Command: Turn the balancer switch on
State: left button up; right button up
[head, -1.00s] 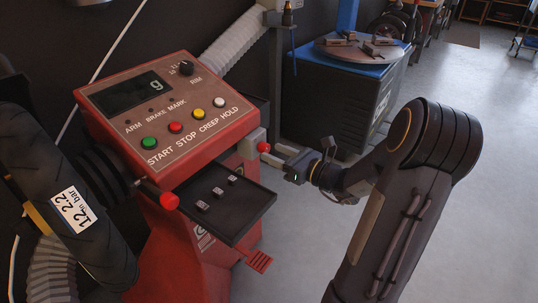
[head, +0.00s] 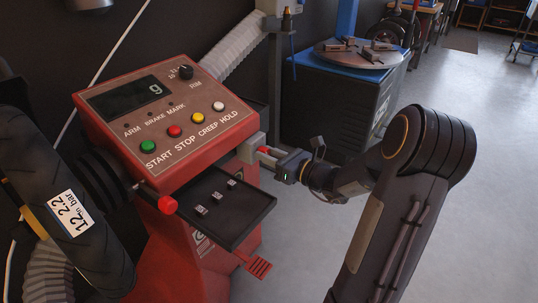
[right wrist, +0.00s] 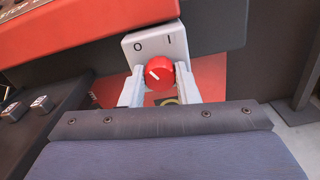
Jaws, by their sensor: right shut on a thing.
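The balancer (head: 165,125) is a red machine with a sloped panel at the left of the head view. Its switch is a pale grey box (right wrist: 142,45) marked 0 and I, with a round red knob (right wrist: 160,74). The knob's white line points up and left, towards the 0. The box also shows on the balancer's right side in the head view (head: 249,147). My right gripper (head: 267,152) is shut on the red knob, one finger on each side. In the head view its fingers hide most of the knob. My left gripper is out of view.
A black tray (head: 228,238) with small weights juts out below the panel, left of my right gripper. A mounted tyre (head: 60,190) stands at the left. A tyre changer (head: 335,100) stands behind. The floor to the right is clear.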

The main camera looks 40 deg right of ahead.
jog(key=shift+r+m+p, duration=0.15)
jog(key=shift+m+p, duration=0.25)
jog(key=shift+p, duration=0.4)
jog(key=m+p, duration=0.8)
jog(key=p, duration=0.4)
jog(key=shift+m+p, duration=0.35)
jog(key=shift+m, duration=0.05)
jog(key=shift+m+p, duration=1.2)
jog(key=shift+p, duration=0.05)
jog(key=shift+f, duration=0.2)
jog(key=o, duration=1)
jog(key=shift+c, duration=0.2)
jog(key=p+v, duration=0.1)
jog(key=v, duration=0.7)
